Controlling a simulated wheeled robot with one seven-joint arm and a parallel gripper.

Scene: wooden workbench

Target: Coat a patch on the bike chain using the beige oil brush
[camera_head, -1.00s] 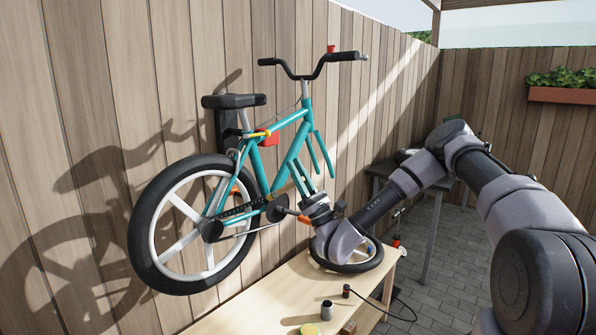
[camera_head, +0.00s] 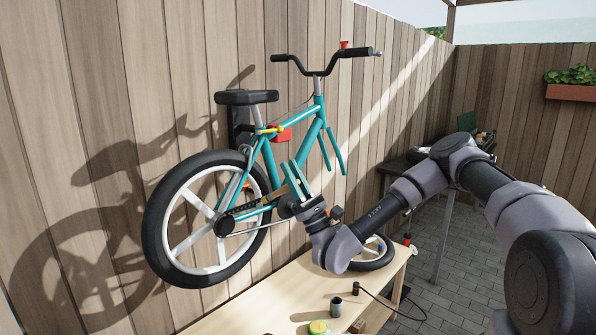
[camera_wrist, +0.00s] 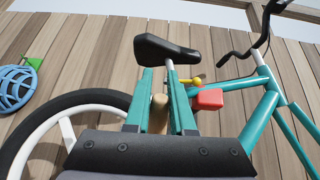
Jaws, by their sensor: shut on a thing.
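The teal bike hangs on the wooden fence, its chain (camera_head: 243,211) running from the rear hub to the crank. My gripper (camera_head: 291,178) is beside the frame just above the crank, its teal fingers pointing up. It is shut on the beige oil brush (camera_head: 271,197), which points left toward the upper chain run in the head view. In the wrist view the rounded beige brush (camera_wrist: 158,114) sits between the two fingers (camera_wrist: 165,98). The bristle tip is too small to make out, and I cannot tell whether it touches the chain.
The rear wheel (camera_head: 160,228) is left of the gripper. The workbench (camera_head: 285,291) below holds a dark cup (camera_head: 336,306), a yellow-green round item (camera_head: 318,327) and a loose wheel (camera_head: 374,262). The saddle (camera_wrist: 168,50) and a red box (camera_wrist: 208,99) show beyond the fingers.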

